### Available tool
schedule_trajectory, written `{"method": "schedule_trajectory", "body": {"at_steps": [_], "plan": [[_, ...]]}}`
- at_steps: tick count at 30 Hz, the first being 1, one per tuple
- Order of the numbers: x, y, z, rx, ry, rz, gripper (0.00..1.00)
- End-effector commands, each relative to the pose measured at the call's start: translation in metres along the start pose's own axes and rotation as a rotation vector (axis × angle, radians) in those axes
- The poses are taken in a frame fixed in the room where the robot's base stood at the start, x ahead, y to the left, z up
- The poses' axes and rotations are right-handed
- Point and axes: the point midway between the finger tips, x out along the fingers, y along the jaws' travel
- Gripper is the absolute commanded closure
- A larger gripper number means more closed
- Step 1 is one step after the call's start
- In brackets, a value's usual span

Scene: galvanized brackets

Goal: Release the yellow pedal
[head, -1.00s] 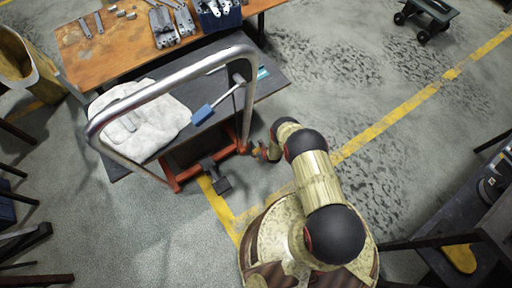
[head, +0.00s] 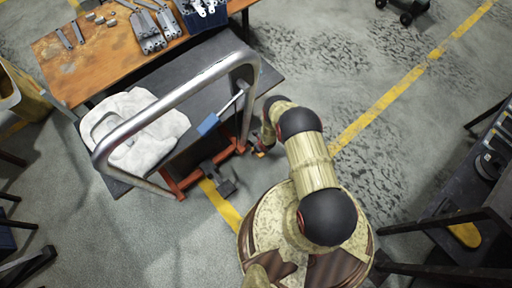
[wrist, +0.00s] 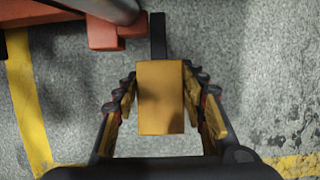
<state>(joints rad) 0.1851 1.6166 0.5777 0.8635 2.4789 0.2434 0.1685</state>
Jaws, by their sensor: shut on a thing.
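The yellow pedal (wrist: 160,97) is in the middle of the wrist view, a flat yellow block on a dark stem that runs toward the red frame of the cart. My gripper (wrist: 160,88) has a finger on each side of it and is shut on it. In the head view my gripper (head: 262,146) is low beside the right end of the cart's red frame (head: 208,170). There the pedal shows only as a small yellow-orange patch (head: 259,154), partly hidden by my gripper.
The cart has a dark deck (head: 265,85), a silver handle (head: 170,98), a white cloth (head: 150,130) and a blue-gripped lever (head: 208,124). A bench (head: 95,65) with metal brackets stands behind.

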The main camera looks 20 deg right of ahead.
Motion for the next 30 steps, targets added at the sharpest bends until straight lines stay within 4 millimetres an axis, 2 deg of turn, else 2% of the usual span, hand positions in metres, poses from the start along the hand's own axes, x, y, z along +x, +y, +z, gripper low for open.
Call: {"method": "schedule_trajectory", "body": {"at_steps": [5,6,16,26,30], "plan": [[-0.0006,-0.0023,0.0041,0.0,-0.006,-0.002,1.0],[-0.0006,-0.0023,0.0041,0.0,-0.006,-0.002,0.58],[-0.0002,-0.0014,0.0022,0.001,-0.004,-0.001,0.4],[-0.0007,-0.0009,0.0013,0.001,-0.003,-0.001,0.39],[-0.0066,-0.001,0.0012,0.002,-0.002,-0.001,0.39]]}}
